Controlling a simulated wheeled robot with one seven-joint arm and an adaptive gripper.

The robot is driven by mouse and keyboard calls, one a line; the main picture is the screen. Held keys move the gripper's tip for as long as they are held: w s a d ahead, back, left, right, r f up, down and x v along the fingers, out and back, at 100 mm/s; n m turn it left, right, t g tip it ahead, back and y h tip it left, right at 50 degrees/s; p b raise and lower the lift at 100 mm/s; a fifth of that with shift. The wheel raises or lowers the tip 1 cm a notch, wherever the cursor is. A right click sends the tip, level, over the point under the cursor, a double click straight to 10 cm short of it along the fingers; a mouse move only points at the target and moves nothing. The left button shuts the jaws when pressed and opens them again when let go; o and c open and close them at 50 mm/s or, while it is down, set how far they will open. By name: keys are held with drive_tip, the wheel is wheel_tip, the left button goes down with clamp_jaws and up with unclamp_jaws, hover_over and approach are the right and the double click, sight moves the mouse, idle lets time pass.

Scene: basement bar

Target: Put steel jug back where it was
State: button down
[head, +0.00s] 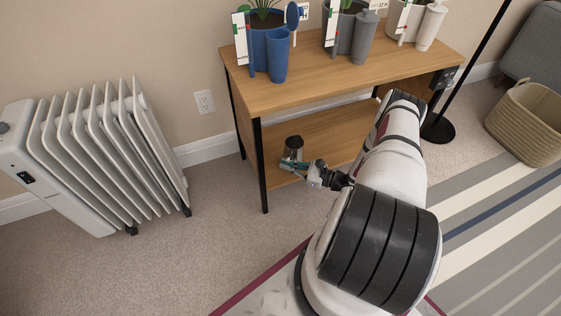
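The steel jug (293,145) is a small dark-topped metal vessel at the left end of the wooden stand's lower shelf (330,137). It looks upright. My gripper (288,165) reaches in from the right, low at the jug's near side, and its teal fingers overlap the jug's lower part in the head view. The jug's base is partly hidden behind the fingers. I cannot tell whether the fingers are closed on the jug or only beside it, or whether the jug rests on the shelf.
The stand's top (340,72) carries several potted plants, cups and marker strips above the gripper. A black front leg (262,170) stands just left of the jug. A white radiator (110,155) is further left. A woven basket (530,120) and lamp base (438,130) are right.

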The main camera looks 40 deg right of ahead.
sight(286, 155)
drive_tip(key=w+b, duration=0.1)
drive_tip(key=w, duration=0.1)
drive_tip(key=w+d, duration=0.1)
drive_tip(key=w, duration=0.1)
drive_tip(key=w+f+b, duration=0.1)
drive_tip(key=w, duration=0.2)
drive_tip(key=shift+d+f+b, duration=0.1)
drive_tip(key=shift+d+b, duration=0.25)
drive_tip(key=shift+d, duration=0.05)
drive_tip(key=shift+f+b, duration=0.95)
drive_tip(key=shift+f, duration=0.55)
drive_tip(key=c, duration=1.8)
unclamp_jaws()
drive_tip(key=shift+s, duration=0.1)
drive_tip(key=p+v, duration=0.2)
drive_tip(key=v, duration=1)
drive_tip(key=shift+p, duration=0.4)
